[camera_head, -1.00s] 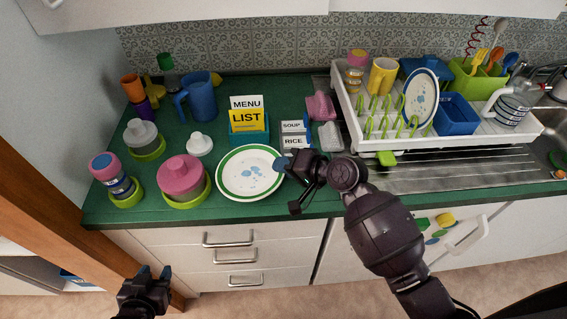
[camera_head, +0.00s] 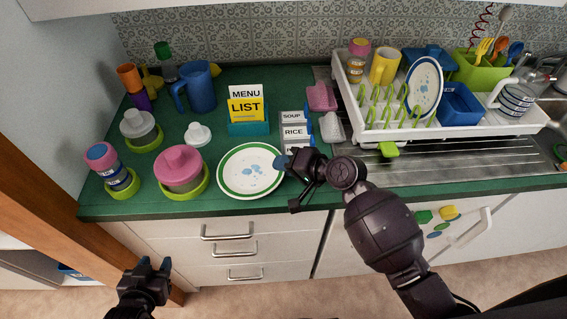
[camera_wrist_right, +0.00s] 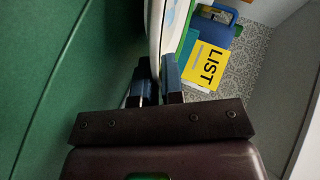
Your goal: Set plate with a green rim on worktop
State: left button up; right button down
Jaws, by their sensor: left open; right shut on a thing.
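The plate with a green rim (camera_head: 233,189) is over the green worktop (camera_head: 300,203), in front of the menu stand. It is white with blue spots in the middle. My right gripper (camera_head: 285,163) is shut on the plate's right edge. In the right wrist view the plate's edge (camera_wrist_right: 155,35) stands between the fingers (camera_wrist_right: 157,84), close to the green surface; I cannot tell whether it touches. My left gripper (camera_head: 153,267) is open and empty, low in front of the drawers, away from the plate.
A pink-lidded pot (camera_head: 180,168) stands close left of the plate. The menu stand (camera_head: 248,128) and label cards (camera_head: 294,131) are behind it. A white dish rack (camera_head: 400,134) with another plate (camera_head: 425,88) is at right. Bare worktop lies in front.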

jog(key=shift+f, duration=0.15)
dwell(0.4)
jog(key=c, duration=1.6)
grip_release()
jog(key=shift+d, duration=0.1)
jog(key=shift+s+d+r+p, duration=0.2)
jog(key=shift+s+d+p, duration=0.05)
jog(key=shift+d+p, duration=0.05)
jog(key=shift+s+d+r+p, duration=0.2)
jog(key=shift+s+d+p, duration=0.1)
jog(key=shift+d, duration=0.1)
jog(key=shift+p+v, duration=0.55)
jog(key=shift+v, duration=0.4)
